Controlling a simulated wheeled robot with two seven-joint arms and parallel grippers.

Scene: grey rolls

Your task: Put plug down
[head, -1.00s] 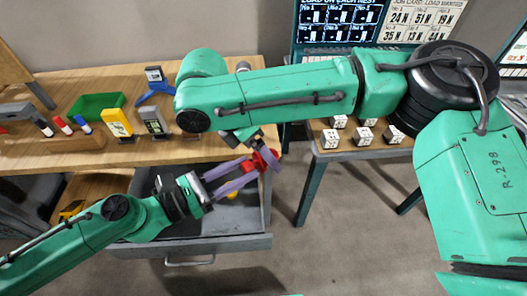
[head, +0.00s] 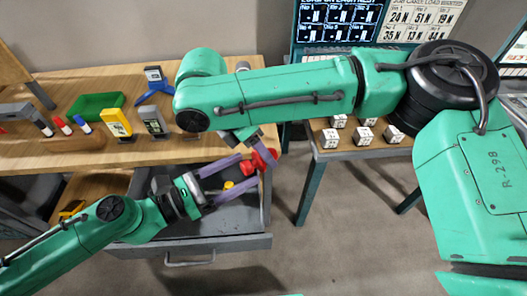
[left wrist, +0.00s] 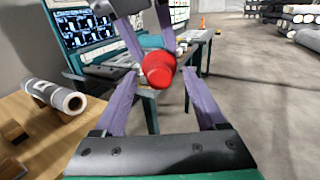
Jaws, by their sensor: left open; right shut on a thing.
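The red plug (head: 262,158) is up in the air beyond the right end of the wooden bench, by the open drawer. In the left wrist view the plug (left wrist: 158,70) shows its round red end toward me. My right gripper (head: 264,170) is shut on the plug from the far side; its purple fingers reach down at the top of the left wrist view, and its tips are partly hidden. My left gripper (head: 248,172) is open, its purple fingers spread on either side of the plug with gaps to it.
An open grey drawer (head: 215,243) below holds a yellow item (head: 229,185). The bench (head: 60,155) carries a green tray (head: 97,106), yellow and grey meters and markers. White cubes stand on a table (head: 345,153) at right. Floor between is clear.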

